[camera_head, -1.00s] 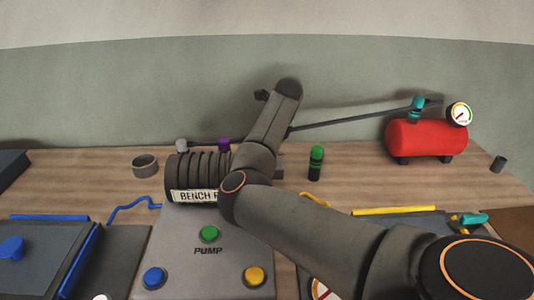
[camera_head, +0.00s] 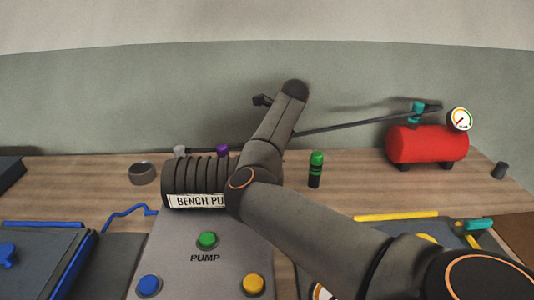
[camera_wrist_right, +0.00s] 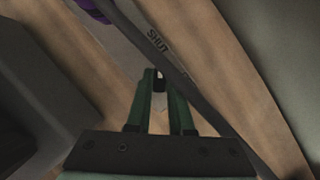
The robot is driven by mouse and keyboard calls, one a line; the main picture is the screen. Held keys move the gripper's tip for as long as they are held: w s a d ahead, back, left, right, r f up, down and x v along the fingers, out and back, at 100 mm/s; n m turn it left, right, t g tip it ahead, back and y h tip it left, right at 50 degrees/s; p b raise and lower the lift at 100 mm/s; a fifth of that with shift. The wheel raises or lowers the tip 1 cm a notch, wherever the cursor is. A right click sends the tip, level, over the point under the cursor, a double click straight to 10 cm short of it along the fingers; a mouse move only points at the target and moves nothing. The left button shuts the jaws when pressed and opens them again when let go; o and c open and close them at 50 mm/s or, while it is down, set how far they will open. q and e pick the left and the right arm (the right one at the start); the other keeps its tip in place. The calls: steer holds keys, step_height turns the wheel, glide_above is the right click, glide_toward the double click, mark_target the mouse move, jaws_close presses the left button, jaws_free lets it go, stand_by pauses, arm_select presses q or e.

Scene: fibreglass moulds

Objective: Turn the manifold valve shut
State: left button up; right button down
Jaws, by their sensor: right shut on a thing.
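My right gripper (camera_wrist_right: 160,88) shows in the right wrist view as two green fingers, close together at the tips. They are shut on a small dark piece, likely the manifold valve's handle, mostly hidden between the fingertips. A pale plate marked SHUT (camera_wrist_right: 157,41) lies just beyond the tips, beside a dark diagonal bar (camera_wrist_right: 190,88). A purple knob (camera_head: 222,150) stands behind the bench pump in the head view, and a purple part (camera_wrist_right: 92,8) shows at the wrist view's top left. In the head view my right arm hides the gripper and valve. My left gripper is out of view.
The ribbed bench pump (camera_head: 195,180) sits left of my arm. A green-capped bottle (camera_head: 316,170) stands close to its right. A red tank (camera_head: 427,146) with gauge and teal valve (camera_head: 416,112) is at the back right. A grey ring (camera_head: 142,173) is left.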

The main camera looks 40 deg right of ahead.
steer(key=c, duration=0.8)
jaws_free()
steer(key=shift+f, duration=0.15)
steer(key=v, duration=1.2)
steer(key=shift+r+b, duration=0.3)
steer(key=shift+b, duration=0.05)
steer(key=shift+s, duration=0.1)
